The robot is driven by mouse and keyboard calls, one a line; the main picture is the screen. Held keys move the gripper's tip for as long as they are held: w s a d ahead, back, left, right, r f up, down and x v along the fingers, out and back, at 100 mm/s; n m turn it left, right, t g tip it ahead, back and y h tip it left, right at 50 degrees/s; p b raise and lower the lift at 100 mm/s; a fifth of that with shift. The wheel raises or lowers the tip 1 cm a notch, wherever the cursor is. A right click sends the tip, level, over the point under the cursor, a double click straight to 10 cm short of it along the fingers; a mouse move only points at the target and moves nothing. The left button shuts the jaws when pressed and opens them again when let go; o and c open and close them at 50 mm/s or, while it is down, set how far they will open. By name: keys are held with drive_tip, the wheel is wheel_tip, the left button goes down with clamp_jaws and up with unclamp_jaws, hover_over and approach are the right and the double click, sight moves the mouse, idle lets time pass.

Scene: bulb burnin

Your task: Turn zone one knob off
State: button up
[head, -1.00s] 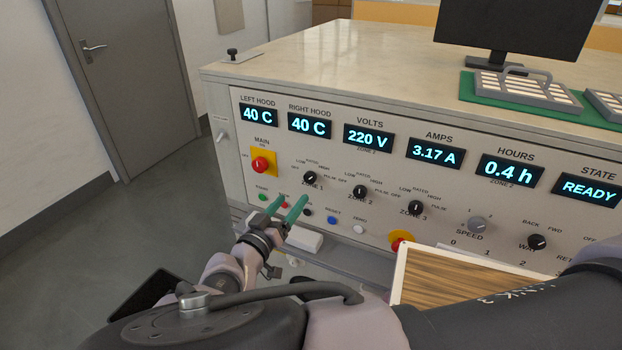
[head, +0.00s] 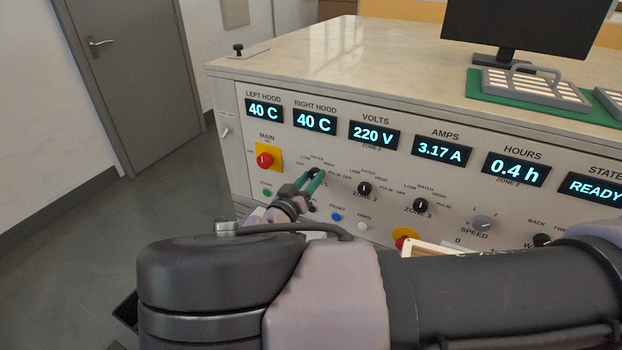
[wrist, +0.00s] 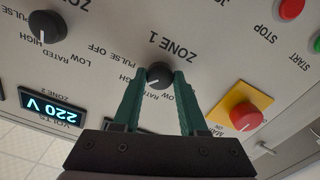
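The zone one knob (wrist: 159,74) is small, round and black with a pale pointer mark. In the wrist view, which is upside down, it sits between the tips of my gripper (wrist: 160,80). The pointer seems to aim toward the RATED and HIGH side, but I cannot read it exactly. The two green fingers are spread with the knob between them; any contact is too close to tell. In the head view my gripper (head: 315,177) is at the panel, below the RIGHT HOOD display, and hides most of that knob.
The red main switch (head: 264,160) on its yellow plate is left of the gripper. The zone two knob (head: 364,188) and zone three knob (head: 420,205) are to the right. Small push buttons, including a blue one (head: 336,216), sit just below.

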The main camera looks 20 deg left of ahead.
clamp_jaws()
drive_tip(key=n, duration=0.5)
drive_tip(key=shift+n, duration=0.3)
drive_tip(key=n, duration=1.1)
drive_tip(key=shift+n, duration=0.4)
drive_tip(key=n, duration=0.6)
drive_tip(key=shift+n, duration=0.3)
